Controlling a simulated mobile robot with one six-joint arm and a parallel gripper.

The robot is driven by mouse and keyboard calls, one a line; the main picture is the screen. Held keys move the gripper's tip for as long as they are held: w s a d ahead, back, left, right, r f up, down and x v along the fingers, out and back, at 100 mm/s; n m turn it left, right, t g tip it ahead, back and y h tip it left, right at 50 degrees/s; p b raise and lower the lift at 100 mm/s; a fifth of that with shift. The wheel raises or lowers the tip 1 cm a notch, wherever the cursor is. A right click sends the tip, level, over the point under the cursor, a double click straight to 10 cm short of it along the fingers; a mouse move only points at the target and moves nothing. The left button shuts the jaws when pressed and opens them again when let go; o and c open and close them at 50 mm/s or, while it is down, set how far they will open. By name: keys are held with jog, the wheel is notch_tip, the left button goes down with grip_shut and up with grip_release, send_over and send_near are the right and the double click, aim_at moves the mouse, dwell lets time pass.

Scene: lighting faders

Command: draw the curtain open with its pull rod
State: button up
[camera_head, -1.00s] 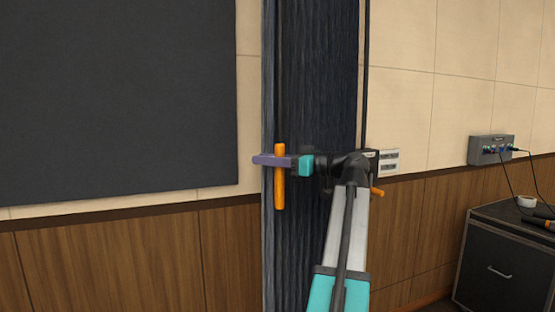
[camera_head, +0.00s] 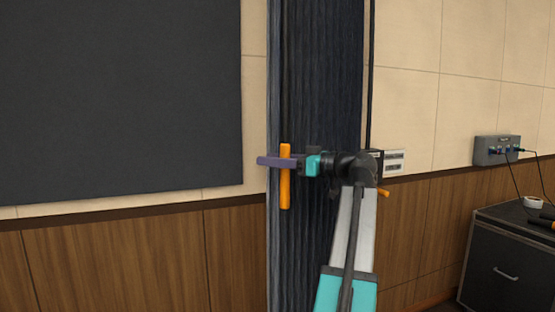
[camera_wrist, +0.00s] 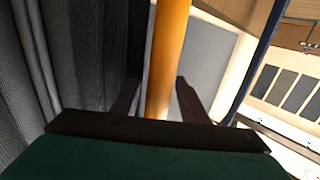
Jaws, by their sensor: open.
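The pull rod's orange handle (camera_head: 285,190) hangs upright in front of the dark pleated curtain (camera_head: 325,90), near its left edge. A thin dark rod runs up from the handle. My gripper (camera_head: 272,161) reaches in from the right at the handle's upper part. In the wrist view the orange handle (camera_wrist: 168,50) stands between my two open fingers (camera_wrist: 158,100), with a gap visible on either side. The curtain (camera_wrist: 75,55) fills the left of that view. The curtain's bottom is out of view.
A large dark panel (camera_head: 120,100) is on the wall to the left. A small white plate (camera_head: 395,162) and an orange stub (camera_head: 384,193) show right of my wrist. A grey box with cables (camera_head: 496,150) and a dark cabinet (camera_head: 510,265) stand farther right.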

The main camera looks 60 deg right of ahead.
jog(key=s+d+p, duration=0.1)
jog(key=s+d, duration=0.1)
jog(key=s, duration=1.1)
jog(key=shift+s, duration=0.2)
jog(key=shift+d, duration=0.1)
